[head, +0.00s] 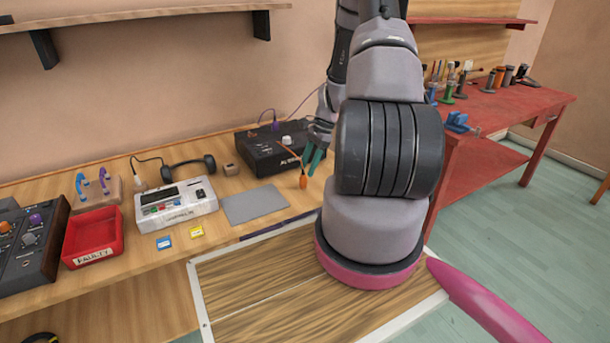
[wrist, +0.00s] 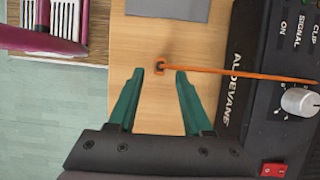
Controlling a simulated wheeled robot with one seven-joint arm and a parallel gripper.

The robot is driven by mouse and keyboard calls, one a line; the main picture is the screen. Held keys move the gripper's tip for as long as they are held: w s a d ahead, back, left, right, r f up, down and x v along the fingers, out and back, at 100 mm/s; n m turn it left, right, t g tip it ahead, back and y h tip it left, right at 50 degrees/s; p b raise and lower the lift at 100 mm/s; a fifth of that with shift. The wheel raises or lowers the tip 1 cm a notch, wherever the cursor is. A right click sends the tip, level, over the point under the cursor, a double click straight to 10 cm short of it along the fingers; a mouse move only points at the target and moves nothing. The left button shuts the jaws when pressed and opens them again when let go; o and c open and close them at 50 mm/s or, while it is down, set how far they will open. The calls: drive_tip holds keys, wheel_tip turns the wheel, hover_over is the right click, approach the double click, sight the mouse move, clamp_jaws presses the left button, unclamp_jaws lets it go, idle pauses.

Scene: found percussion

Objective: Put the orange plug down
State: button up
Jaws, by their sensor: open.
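The orange plug (head: 303,181) is at the front of the wooden table, just below my gripper (head: 314,160). Its orange cable runs back to the black box (head: 272,147). In the wrist view the plug (wrist: 160,66) shows as a small dark and orange end between and slightly beyond the fingertips. My gripper (wrist: 160,73) has its green fingers spread, with a gap on both sides of the plug. I cannot tell whether the plug rests fully on the table.
A grey mat (head: 255,204) lies left of the plug, with a white device (head: 176,204), headphones (head: 190,170) and a red tray (head: 93,236) farther left. The black box stands close to the right finger in the wrist view. Bare wood surrounds the plug.

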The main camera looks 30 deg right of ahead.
drive_tip(key=v, duration=0.8)
drive_tip(key=s+a+r+n+t+h, duration=0.1)
drive_tip(key=s+a+r+n+t, duration=0.3)
drive_tip(key=r, duration=0.8)
drive_tip(key=a+r+n+g+h, duration=0.1)
drive_tip(key=a+r+n, duration=0.2)
drive_tip(key=a+r, duration=0.7)
drive_tip(key=s+a+r+n+t, duration=0.2)
drive_tip(key=s+r+n, duration=0.1)
drive_tip(key=s+r, duration=0.4)
drive_tip(key=s+a+r+n+t, duration=0.2)
drive_tip(key=s+a+r+n, duration=0.1)
drive_tip(key=s+r, duration=0.4)
drive_tip(key=shift+s+r, duration=0.35)
drive_tip(key=shift+s, duration=0.2)
